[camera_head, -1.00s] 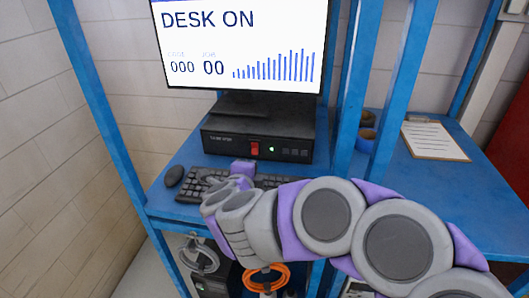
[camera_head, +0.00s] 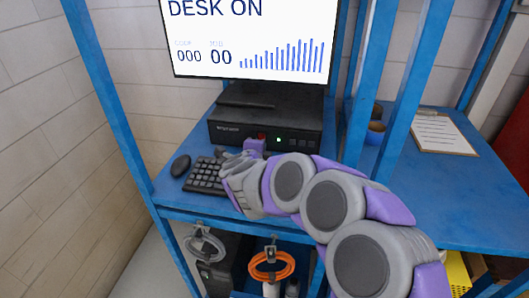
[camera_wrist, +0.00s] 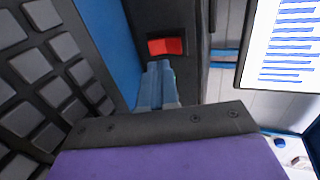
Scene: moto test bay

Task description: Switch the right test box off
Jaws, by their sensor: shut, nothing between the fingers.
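A black test box (camera_head: 300,134) stands on the blue desk under the monitor, with a lit green light (camera_head: 279,140) on its front. Its red rocker switch (camera_head: 261,136) shows just above my gripper, partly hidden by it. In the wrist view the red switch (camera_wrist: 165,46) shows in full on the black front panel. My gripper (camera_head: 257,142) is shut and empty, in front of the switch. In the wrist view its fingertips (camera_wrist: 158,66) are together just below the switch, and I cannot tell whether they touch the panel. Only one such box is in view.
The monitor (camera_head: 250,40) reads "DESK ON". A keyboard (camera_head: 207,175) and mouse (camera_head: 180,165) lie left of my gripper. A blue post (camera_head: 400,100) stands right of the box. An orange cable (camera_head: 271,268) hangs below.

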